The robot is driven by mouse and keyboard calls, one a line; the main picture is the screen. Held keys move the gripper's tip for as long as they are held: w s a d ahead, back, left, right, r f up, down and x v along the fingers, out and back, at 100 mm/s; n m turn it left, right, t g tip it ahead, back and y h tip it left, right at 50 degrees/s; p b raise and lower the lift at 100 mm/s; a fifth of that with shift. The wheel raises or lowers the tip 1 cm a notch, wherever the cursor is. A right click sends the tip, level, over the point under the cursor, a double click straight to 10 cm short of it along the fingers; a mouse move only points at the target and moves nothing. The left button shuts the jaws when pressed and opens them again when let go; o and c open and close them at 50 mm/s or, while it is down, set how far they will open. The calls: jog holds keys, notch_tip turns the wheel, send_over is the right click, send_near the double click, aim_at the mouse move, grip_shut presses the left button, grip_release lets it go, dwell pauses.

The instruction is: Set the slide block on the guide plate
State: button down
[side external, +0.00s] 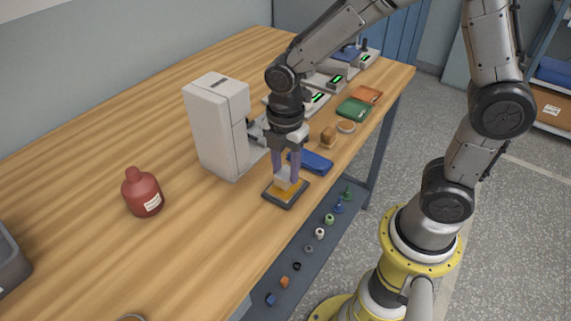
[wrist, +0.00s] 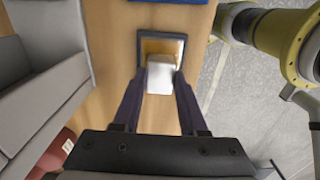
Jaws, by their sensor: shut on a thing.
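The slide block, a small pale block (side external: 283,183), is between the fingers of my gripper (side external: 287,172), which is shut on it. In the wrist view the block (wrist: 160,76) shows white between the two dark fingertips (wrist: 161,82). The guide plate, a dark square frame with a yellow-orange middle (side external: 289,204), lies on the table directly below the block. In the wrist view the plate's dark rim (wrist: 182,50) shows around and beyond the block. The block hides part of the plate. I cannot tell whether the block touches it or hangs just above it.
A white and grey machine (side external: 217,125) stands left of my gripper. A blue flat item (side external: 316,162) lies just behind the plate. A red bottle (side external: 142,192) stands farther left. Green (side external: 353,110) and orange (side external: 368,94) trays lie farther back.

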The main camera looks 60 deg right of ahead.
jog(key=shift+f, duration=0.4)
dwell(0.3)
jog(key=shift+c, duration=1.8)
grip_release()
notch_tip(320, 180, up, 17)
jog(key=s+d+m+t, duration=0.1)
jog(key=s+d+t, duration=0.1)
jog(key=s, duration=0.1)
jog(key=s+d+f+m+t, duration=0.1)
jog(key=s+d+m, duration=0.1)
jog(key=s+m, duration=0.3)
jog(key=s+d+f+m+t, duration=0.1)
jog(key=s+m, duration=0.4)
jog(key=m, duration=0.7)
jog(key=shift+s+d+f+t, duration=0.3)
jog(key=shift+d+t, duration=0.2)
jog(key=shift+t, duration=0.3)
